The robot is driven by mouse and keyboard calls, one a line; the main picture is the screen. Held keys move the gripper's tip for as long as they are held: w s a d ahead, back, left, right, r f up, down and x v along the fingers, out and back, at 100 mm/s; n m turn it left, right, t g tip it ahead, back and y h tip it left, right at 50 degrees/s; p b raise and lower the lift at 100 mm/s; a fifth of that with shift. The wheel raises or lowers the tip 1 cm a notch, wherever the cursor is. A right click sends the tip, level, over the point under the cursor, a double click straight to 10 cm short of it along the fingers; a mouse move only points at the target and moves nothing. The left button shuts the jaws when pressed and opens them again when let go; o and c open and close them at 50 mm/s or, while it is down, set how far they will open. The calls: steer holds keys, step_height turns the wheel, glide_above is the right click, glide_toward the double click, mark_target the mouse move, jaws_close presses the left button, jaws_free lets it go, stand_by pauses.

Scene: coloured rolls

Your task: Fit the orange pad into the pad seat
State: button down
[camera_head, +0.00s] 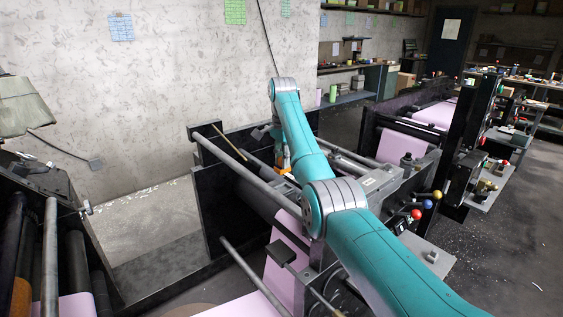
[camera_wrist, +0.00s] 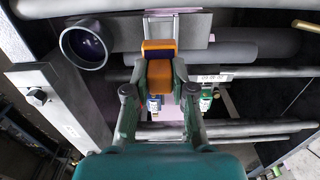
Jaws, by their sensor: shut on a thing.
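The orange pad (camera_wrist: 159,77) is between the two fingers of my gripper (camera_wrist: 160,92) in the wrist view, and the fingers are shut on it. Its far end, with a dark band, points to a pale metal bracket (camera_wrist: 147,30) on a grey plate. This bracket may be the pad seat, but I cannot tell for sure. Whether the pad touches the bracket is unclear. In the head view a bit of orange (camera_head: 283,171) shows beside my arm, low among the machine's rails; my arm hides most of that area.
Grey rollers (camera_wrist: 225,48) and metal bars (camera_wrist: 250,72) lie close around my gripper. A dark round tube end (camera_wrist: 84,45) stands at the left. In the head view, pink web (camera_head: 288,262) runs through the machine, and coloured ball knobs (camera_head: 427,204) stick out at right.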

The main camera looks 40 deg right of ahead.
steer(key=shift+w+d, duration=0.15)
steer(key=shift+d, duration=0.1)
steer(key=shift+f, duration=0.1)
steer(key=shift+f, duration=2.8)
steer(key=shift+f, duration=1.15)
stand_by(0.8)
steer(key=c, duration=0.9)
jaws_free()
steer(key=shift+r, duration=0.1)
